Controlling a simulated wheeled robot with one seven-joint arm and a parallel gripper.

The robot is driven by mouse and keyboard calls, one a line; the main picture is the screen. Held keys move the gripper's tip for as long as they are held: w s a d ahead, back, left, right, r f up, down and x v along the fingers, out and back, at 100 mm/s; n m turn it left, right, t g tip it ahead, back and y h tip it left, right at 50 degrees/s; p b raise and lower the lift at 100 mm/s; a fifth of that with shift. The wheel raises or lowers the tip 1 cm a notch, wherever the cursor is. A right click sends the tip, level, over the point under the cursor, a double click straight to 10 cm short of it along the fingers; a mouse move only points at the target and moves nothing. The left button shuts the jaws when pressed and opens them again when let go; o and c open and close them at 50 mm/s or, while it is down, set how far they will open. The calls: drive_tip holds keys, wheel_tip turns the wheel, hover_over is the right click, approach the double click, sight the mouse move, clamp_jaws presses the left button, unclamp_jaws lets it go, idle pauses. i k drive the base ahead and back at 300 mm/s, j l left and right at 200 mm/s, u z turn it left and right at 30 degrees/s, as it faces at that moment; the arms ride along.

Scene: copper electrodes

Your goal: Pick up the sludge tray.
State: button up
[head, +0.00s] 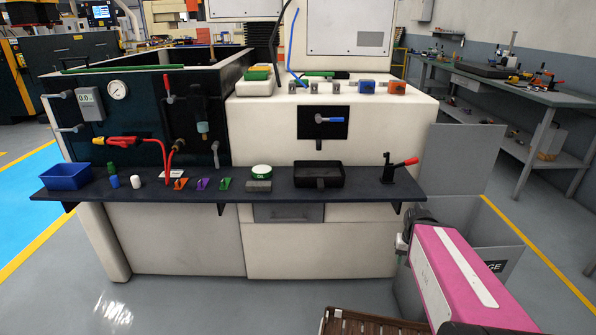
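A black, shallow, open rectangular tray (319,184), which I take for the sludge tray, sits on the dark shelf along the front of the white machine, right of centre. Its inside looks dark, and I cannot make out any contents. My gripper (401,246) shows small at the end of my pink arm, below the right end of the shelf. It is to the right of and lower than the tray, apart from it. Its fingers are too small and partly hidden to tell whether they are open.
On the dark shelf (345,197), a toggle clamp with a red handle (398,165) stands right of the tray. A blue bin (67,176) is far left. A grey open box (484,246) stands behind my arm.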

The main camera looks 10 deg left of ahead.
sight(319, 178)
drive_tip(key=j+z, duration=0.2)
drive_tip(key=j, duration=0.25)
drive_tip(key=j+z, duration=0.15)
drive_tip(key=j, duration=0.35)
drive_tip(key=k+j+z, duration=0.2)
drive_tip(key=j, duration=0.25)
drive_tip(key=j+z, duration=0.2)
drive_tip(key=j, duration=0.25)
drive_tip(key=k+j+z, duration=0.15)
drive_tip(key=j, duration=0.3)
drive_tip(key=k+j+z, duration=0.2)
drive_tip(key=j, duration=0.25)
drive_tip(key=i, duration=0.1)
